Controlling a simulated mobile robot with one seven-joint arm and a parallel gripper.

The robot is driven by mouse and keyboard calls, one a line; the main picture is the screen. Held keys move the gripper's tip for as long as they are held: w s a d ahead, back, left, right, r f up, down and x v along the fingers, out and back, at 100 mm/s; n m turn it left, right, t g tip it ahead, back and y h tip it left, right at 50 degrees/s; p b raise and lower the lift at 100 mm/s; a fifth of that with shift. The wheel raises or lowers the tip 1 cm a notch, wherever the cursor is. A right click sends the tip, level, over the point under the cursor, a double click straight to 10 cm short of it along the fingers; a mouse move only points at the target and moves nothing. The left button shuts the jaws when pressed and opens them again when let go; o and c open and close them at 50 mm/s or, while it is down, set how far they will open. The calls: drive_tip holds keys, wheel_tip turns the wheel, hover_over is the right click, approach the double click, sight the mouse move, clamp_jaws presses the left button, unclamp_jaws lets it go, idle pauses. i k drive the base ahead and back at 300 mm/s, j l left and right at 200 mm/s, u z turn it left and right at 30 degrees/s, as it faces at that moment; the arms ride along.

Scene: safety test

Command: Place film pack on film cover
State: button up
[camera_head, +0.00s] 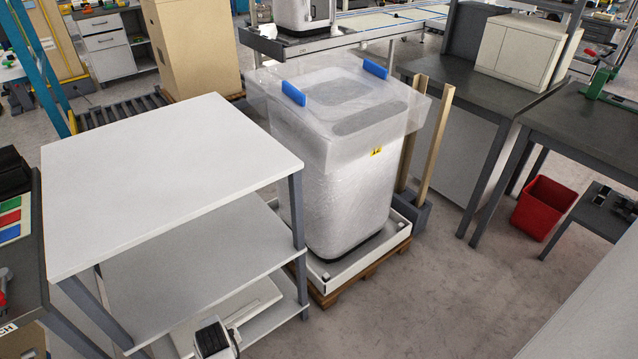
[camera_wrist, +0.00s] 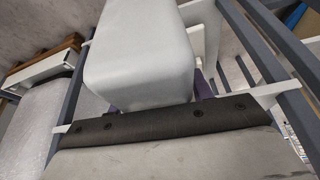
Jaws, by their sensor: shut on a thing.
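The film cover (camera_head: 345,90) is a clear, loose sheet draped over the top of a tall wrapped machine (camera_head: 340,190). It overhangs the upper sides. Two blue pieces (camera_head: 293,93) stand on its edges. I cannot make out a film pack for certain in either view. A white and black part (camera_head: 216,338), likely of my arm, shows at the bottom edge of the head view. A pale rounded block (camera_wrist: 140,55) and a black strip with screws (camera_wrist: 160,120) fill much of the wrist view; I cannot tell what they are.
A white shelf table (camera_head: 165,175) with a bare top stands left of the machine, with lower shelves beneath. The machine stands on a wooden pallet (camera_head: 352,287). Two wooden posts (camera_head: 434,140) rise to its right. A red bin (camera_head: 545,207) and dark benches stand farther right. Floor between is clear.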

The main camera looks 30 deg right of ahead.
sight(352, 90)
drive_tip(key=j+z, duration=0.1)
drive_tip(key=z, duration=0.6)
drive_tip(key=j+z, duration=0.15)
drive_tip(key=z, duration=0.2)
